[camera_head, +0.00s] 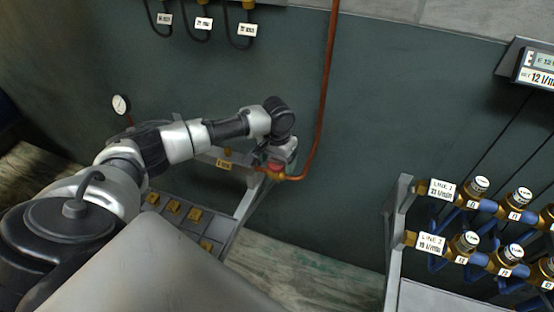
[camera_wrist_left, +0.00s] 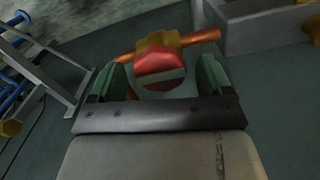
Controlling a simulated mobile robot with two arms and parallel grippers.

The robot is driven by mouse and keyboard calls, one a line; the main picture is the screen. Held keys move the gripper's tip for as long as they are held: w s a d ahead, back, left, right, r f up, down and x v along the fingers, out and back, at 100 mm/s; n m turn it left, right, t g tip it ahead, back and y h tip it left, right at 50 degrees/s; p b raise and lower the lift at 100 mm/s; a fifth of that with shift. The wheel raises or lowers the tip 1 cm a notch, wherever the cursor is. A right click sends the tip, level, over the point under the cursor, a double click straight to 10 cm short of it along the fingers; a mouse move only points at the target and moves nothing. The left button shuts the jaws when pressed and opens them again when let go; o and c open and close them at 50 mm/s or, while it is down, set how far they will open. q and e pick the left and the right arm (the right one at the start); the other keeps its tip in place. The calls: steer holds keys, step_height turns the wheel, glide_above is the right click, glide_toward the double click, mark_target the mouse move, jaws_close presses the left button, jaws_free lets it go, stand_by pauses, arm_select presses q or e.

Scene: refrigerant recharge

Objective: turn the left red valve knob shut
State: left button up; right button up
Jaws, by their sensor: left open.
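The red valve knob (camera_wrist_left: 160,72) shows in the left wrist view, round with a pale bar across its face, on a brass body joined to copper pipe. My left gripper (camera_wrist_left: 160,80) is open, with one green-padded finger on each side of the knob. Whether the fingers touch the knob cannot be told. In the head view the knob (camera_head: 276,166) is partly hidden by my left gripper (camera_head: 283,160), at the lower end of the copper pipe (camera_head: 325,90). My right gripper is not in view.
A rack at the right holds brass valves with blue fittings (camera_head: 470,242) and label plates. A grey bench with brass fittings (camera_head: 173,206) stands below my left arm. A gauge (camera_head: 121,104) is on the wall. A flow display (camera_head: 538,68) hangs upper right. Floor between bench and rack is clear.

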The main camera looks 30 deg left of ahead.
arm_select(q)
steer(key=c, duration=0.9)
